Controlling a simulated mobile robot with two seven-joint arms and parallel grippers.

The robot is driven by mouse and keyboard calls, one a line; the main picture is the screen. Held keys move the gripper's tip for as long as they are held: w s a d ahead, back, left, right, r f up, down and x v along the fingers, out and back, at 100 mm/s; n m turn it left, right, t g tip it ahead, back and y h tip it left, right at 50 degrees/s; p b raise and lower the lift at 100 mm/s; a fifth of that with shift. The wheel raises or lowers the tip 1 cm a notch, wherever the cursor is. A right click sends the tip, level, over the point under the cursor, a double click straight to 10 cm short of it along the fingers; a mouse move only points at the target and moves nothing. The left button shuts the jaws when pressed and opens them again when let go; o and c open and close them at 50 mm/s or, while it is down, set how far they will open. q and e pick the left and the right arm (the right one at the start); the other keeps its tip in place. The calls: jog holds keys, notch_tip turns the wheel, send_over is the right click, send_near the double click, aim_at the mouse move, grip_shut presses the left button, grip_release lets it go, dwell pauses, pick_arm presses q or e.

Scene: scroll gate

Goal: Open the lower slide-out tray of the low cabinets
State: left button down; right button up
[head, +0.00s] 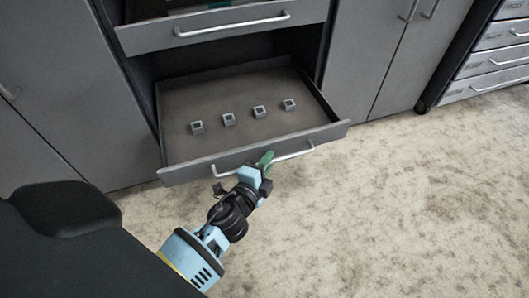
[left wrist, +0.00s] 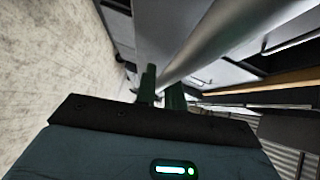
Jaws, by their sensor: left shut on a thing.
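The lower slide-out tray (head: 200,90) is out from the low cabinets (head: 50,85) and has a flat grey floor and low walls. Several small grey hollow blocks (head: 228,119) stand in a row on it. A curved silver bar handle (head: 296,153) runs along its front. My left gripper (head: 266,160), with green fingers, is shut on this handle near its middle. In the left wrist view the fingers (left wrist: 161,90) are at the silver bar (left wrist: 215,40); the exact contact is partly hidden. My right gripper is in neither view.
An upper drawer (head: 220,26) with its own silver handle hangs above the tray. Closed grey cabinet doors (head: 385,50) stand to the right, and a drawer unit (head: 490,65) is at the far right. The pale carpet (head: 400,200) in front is clear.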

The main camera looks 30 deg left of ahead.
pick_arm(q)
jog(key=shift+s+d, duration=0.75)
jog(key=shift+d, duration=0.25)
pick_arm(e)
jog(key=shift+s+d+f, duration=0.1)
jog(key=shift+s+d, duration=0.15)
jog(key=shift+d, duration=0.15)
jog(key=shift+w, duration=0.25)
pick_arm(q)
jog(key=c, duration=1.5)
grip_release()
jog(key=shift+s, duration=0.1)
jog(key=s+r, duration=0.1)
jog(key=s, duration=0.6)
jog(key=shift+s+d, duration=0.25)
jog(key=shift+d, duration=0.1)
